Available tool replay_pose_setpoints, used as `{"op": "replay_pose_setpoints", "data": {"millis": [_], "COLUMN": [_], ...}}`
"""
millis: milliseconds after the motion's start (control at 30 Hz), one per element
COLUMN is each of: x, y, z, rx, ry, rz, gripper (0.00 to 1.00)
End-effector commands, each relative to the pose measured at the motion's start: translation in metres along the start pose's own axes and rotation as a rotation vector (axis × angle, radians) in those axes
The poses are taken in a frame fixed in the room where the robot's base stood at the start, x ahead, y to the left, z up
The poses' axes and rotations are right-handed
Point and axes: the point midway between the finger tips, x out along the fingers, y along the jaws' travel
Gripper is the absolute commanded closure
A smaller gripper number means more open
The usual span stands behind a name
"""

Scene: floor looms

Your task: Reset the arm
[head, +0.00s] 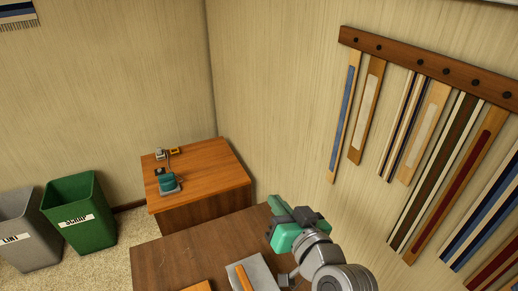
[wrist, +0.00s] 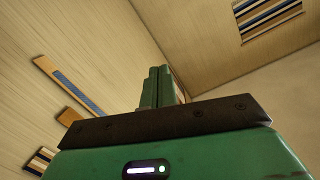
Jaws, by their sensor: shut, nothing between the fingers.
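My gripper (head: 276,205) is in the lower middle of the head view, green with dark grey parts, at the end of my grey arm. It is raised above the brown table, near the right wall. In the wrist view my gripper (wrist: 158,72) points up toward the room's corner. Its two green fingers are together with nothing between them.
A brown table (head: 185,255) below my gripper bears a grey slab (head: 262,270) with a wooden strip. An orange-brown desk (head: 218,165) with a teal device (head: 170,184) stands behind. Green (head: 82,215) and grey (head: 25,232) bins stand left. A wall rack (head: 425,65) holds strips.

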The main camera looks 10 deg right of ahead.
Motion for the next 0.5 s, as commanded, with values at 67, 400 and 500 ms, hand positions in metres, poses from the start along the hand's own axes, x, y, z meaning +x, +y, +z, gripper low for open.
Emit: {"op": "replay_pose_setpoints", "data": {"millis": [67, 400, 500], "x": [0.0, -0.104, -0.172], "y": [-0.001, -0.183, -0.232], "z": [-0.001, -0.157, -0.194], "rx": [-0.001, -0.36, -0.405], "ry": [0.001, 0.521, 0.732], "rz": [0.0, 0.11, 0.142], "gripper": [1.0, 1.0, 1.0]}}
